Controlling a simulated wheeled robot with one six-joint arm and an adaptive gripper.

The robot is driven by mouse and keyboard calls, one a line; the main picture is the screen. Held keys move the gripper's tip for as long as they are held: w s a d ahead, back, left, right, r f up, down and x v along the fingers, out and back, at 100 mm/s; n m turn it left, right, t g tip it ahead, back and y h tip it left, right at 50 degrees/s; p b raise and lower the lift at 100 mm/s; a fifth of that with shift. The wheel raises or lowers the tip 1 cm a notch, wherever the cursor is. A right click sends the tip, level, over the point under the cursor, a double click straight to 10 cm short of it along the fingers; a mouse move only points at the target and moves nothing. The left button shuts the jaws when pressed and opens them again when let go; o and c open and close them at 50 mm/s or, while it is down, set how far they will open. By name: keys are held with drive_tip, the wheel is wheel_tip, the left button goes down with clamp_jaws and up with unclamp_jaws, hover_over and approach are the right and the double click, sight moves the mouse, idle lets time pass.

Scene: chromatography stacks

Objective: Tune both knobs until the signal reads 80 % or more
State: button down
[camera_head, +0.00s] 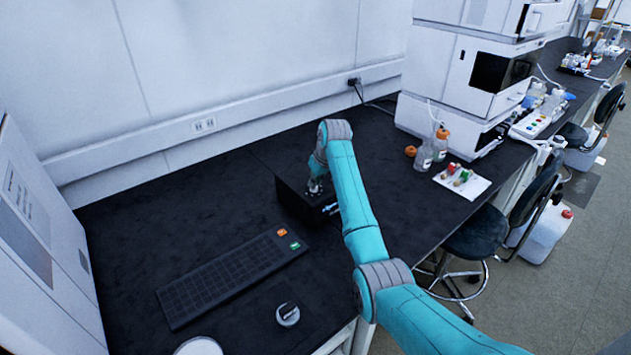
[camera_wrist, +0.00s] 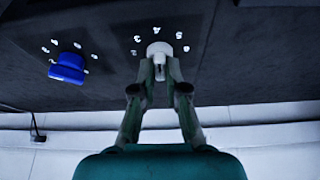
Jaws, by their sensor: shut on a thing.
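A black box (camera_head: 291,203) stands on the dark bench, partly hidden behind my arm in the head view. In the wrist view its dark face (camera_wrist: 110,95) carries a blue knob (camera_wrist: 67,68) on the left and a white knob (camera_wrist: 160,49) near the middle. White marks ring each knob. My gripper (camera_wrist: 160,66) is shut on the white knob, with a finger on each side of it. It also shows over the box in the head view (camera_head: 315,188). The blue knob is free of the gripper. The signal reading cannot be made out.
A black grid panel (camera_head: 230,277) with an orange and a green button lies in front of the box. A round knob-like object (camera_head: 287,314) sits near the bench edge. Bottles (camera_head: 441,143) and a white tray (camera_head: 461,182) stand right of my arm.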

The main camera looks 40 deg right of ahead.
drive_tip(key=m, duration=0.2)
drive_tip(key=m+h, duration=0.1)
drive_tip(key=shift+a+m, duration=0.2)
drive_tip(key=shift+m, duration=0.2)
drive_tip(key=shift+w+a+m+g+h, duration=0.1)
drive_tip(key=shift+m+g+h, duration=0.3)
drive_tip(key=shift+m, duration=0.7)
drive_tip(key=shift+m+g+h, duration=0.2)
drive_tip(key=shift+m+h, duration=0.3)
drive_tip(key=shift+m, duration=0.6)
drive_tip(key=c, duration=1.2)
unclamp_jaws()
drive_tip(key=v, duration=1.2)
